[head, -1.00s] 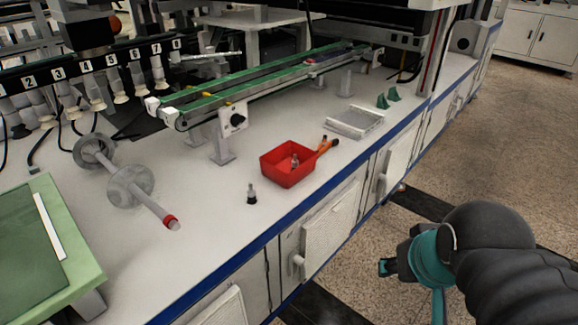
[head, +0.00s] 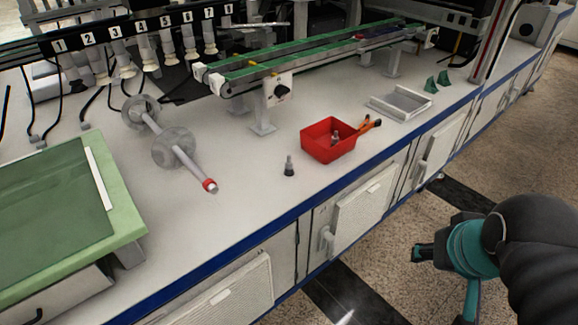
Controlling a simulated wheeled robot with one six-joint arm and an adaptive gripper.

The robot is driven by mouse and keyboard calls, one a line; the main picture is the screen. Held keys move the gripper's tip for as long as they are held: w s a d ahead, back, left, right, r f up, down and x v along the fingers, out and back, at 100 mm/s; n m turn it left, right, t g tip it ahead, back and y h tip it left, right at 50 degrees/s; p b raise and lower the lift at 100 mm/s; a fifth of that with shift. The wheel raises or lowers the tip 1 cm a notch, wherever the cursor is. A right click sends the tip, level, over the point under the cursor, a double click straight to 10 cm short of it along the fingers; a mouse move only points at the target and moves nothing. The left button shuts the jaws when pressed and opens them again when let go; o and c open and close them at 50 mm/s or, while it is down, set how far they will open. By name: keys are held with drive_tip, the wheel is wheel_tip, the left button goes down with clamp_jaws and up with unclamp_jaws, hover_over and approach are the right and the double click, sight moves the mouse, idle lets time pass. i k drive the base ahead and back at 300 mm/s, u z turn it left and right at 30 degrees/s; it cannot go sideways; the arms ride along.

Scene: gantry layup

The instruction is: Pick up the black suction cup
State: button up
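The black suction cup (head: 289,167) stands upright on the white bench top, with a grey stem above its dark base. It is just left of the red bin and back from the blue front edge. My gripper (head: 420,254) is in front of the bench over the floor, to the right of and apart from the cup. It is small and seen from the side, so its fingers cannot be told open or shut. Nothing shows between them.
A red bin (head: 329,142) holds a small fitting, with orange-handled pliers (head: 369,125) at its rim. A grey tray (head: 399,104) lies farther right. A grey spool rod (head: 178,150) and green board (head: 55,225) are left. The bench around the cup is clear.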

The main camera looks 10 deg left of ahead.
sight(288, 172)
drive_tip(key=u, duration=3.2)
drive_tip(key=k, duration=1.2)
drive_tip(key=z, duration=1.45)
